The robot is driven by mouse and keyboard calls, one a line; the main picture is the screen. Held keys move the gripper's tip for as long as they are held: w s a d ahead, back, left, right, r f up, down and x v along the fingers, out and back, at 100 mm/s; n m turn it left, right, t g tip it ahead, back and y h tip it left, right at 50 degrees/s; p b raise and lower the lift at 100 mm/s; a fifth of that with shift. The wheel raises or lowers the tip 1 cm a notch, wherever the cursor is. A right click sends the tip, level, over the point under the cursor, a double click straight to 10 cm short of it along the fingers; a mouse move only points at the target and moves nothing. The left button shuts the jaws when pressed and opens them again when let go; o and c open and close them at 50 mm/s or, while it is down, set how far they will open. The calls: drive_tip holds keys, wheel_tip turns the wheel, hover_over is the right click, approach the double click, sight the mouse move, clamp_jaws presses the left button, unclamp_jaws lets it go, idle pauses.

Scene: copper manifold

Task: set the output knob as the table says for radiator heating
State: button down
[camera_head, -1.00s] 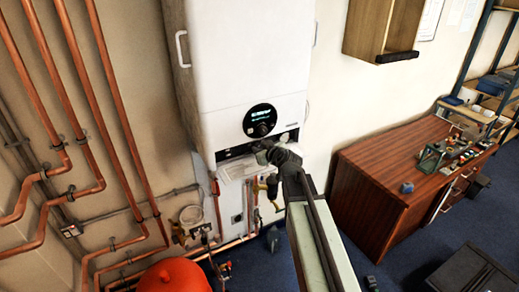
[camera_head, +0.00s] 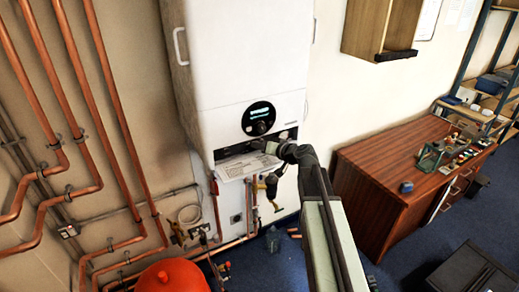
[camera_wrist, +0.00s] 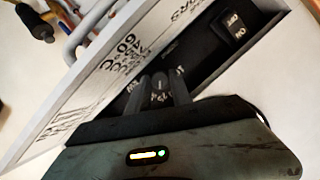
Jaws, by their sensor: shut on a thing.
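The white boiler (camera_head: 250,60) hangs on the wall, with a round display (camera_head: 259,118) above a dark control strip. My gripper (camera_head: 270,148) is at this strip, to the right of its middle. In the wrist view my gripper (camera_wrist: 161,84) is shut on a small dark knob (camera_wrist: 160,80). Lettering beside it seems to read "OUTPUT", partly covered by the fingers. The knob's exact pointer angle cannot be told. A white printed card (camera_wrist: 120,50) lies beside the strip, tilted in view; a "60" shows, but most rows are unreadable. It also shows below the boiler (camera_head: 238,170).
A black rocker switch (camera_wrist: 235,22) marked on and off sits farther along the strip. Copper pipes (camera_head: 100,90) run at left, with a red vessel (camera_head: 172,276) below. A wooden desk (camera_head: 390,165) stands to the right. A yellow-handled valve (camera_head: 275,188) is under the boiler.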

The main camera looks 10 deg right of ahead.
drive_tip(key=shift+d+f+m+y+b, duration=0.1)
drive_tip(key=shift+f+m+y+b, duration=0.1)
drive_tip(key=shift+m+y+b, duration=0.95)
drive_tip(key=shift+m, duration=0.35)
drive_tip(key=c, duration=1.1)
unclamp_jaws()
drive_tip(key=shift+c, duration=0.2)
drive_tip(key=shift+r, duration=0.1)
drive_tip(key=p+v, duration=0.2)
drive_tip(key=v, duration=0.6)
